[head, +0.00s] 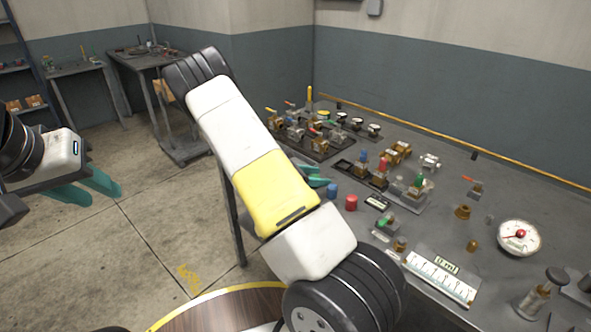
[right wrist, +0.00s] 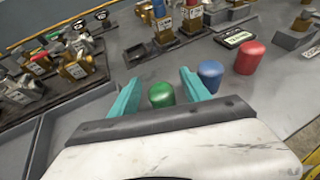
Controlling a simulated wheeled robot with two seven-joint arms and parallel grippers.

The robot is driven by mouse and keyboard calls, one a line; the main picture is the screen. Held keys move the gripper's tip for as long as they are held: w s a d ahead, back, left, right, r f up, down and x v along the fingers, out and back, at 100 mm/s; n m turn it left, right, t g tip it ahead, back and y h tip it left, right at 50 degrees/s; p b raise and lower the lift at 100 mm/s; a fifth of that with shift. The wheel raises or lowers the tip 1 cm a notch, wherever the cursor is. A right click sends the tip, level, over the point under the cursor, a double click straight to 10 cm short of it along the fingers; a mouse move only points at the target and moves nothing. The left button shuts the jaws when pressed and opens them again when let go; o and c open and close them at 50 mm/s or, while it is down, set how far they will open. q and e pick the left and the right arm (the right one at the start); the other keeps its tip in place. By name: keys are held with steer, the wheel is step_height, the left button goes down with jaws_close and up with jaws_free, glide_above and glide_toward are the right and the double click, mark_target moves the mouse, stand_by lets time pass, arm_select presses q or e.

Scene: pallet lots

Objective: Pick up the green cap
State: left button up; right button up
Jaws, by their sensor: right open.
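The green cap (right wrist: 161,95) is a small rounded cylinder on the grey bench top in the right wrist view. In the head view only the teal fingertips of my right gripper (head: 315,176) show past my arm, and I cannot make out the cap there. My left gripper (head: 104,190) is open and empty over the floor, away from the bench.
A blue cap (right wrist: 210,75) stands just outside the right finger, with a red cap (right wrist: 250,57) beyond it. Racks of valves and fittings (head: 300,130) fill the back of the bench (head: 410,150). A round white gauge (head: 519,237) lies at the right.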

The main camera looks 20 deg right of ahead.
steer(key=shift+x, duration=0.9)
jaws_close()
